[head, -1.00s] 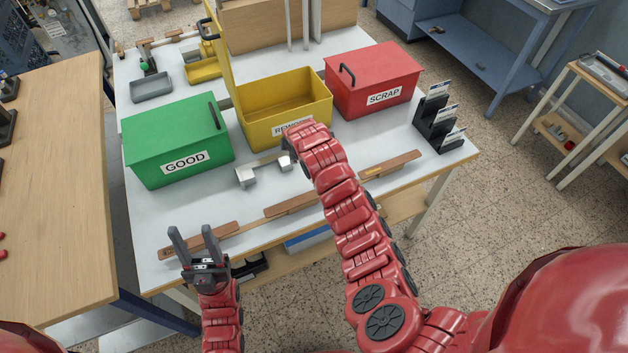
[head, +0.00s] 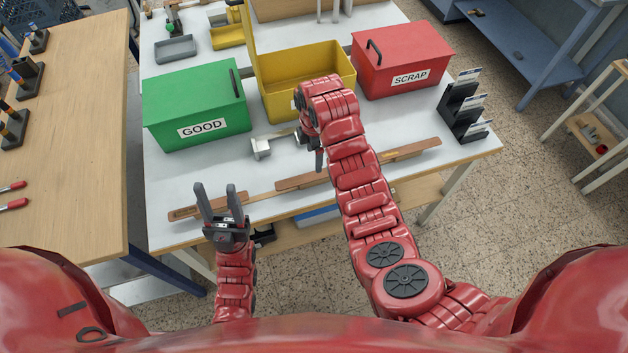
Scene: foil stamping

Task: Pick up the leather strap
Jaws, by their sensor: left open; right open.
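Brown leather straps lie in a row along the front edge of the white table: a left one (head: 183,212), a middle one (head: 290,184) and a right one (head: 410,150). My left gripper (head: 216,192) is open and empty, its two dark fingers pointing away from me. In the picture they overlap the left strap; I cannot tell whether they touch it. My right gripper (head: 311,150) points down near the middle strap, and my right arm hides most of it. A dark finger shows just above that strap's right part. The arm also covers the gap between the middle and right straps.
A green GOOD bin (head: 190,98), an open yellow bin (head: 285,72) and a red SCRAP bin (head: 400,60) stand behind the straps. A metal block (head: 261,148) sits near my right gripper. A black rack (head: 462,112) stands at the right. The white surface left of the block is clear.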

